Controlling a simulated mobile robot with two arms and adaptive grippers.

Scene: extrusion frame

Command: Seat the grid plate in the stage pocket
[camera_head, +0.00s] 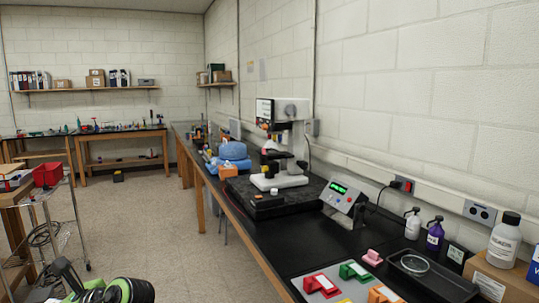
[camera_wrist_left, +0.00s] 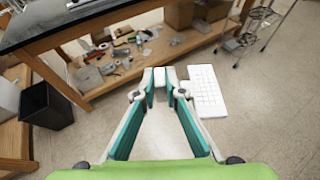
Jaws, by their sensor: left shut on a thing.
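My right gripper is not in view.
The black bench (camera_head: 300,235) runs along the right wall. Near the microscope are a control box (camera_head: 345,202), coloured blocks (camera_head: 322,285), a black tray with a clear dish (camera_head: 416,264) and bottles (camera_head: 505,240). A wire cart (camera_head: 48,215) stands left.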

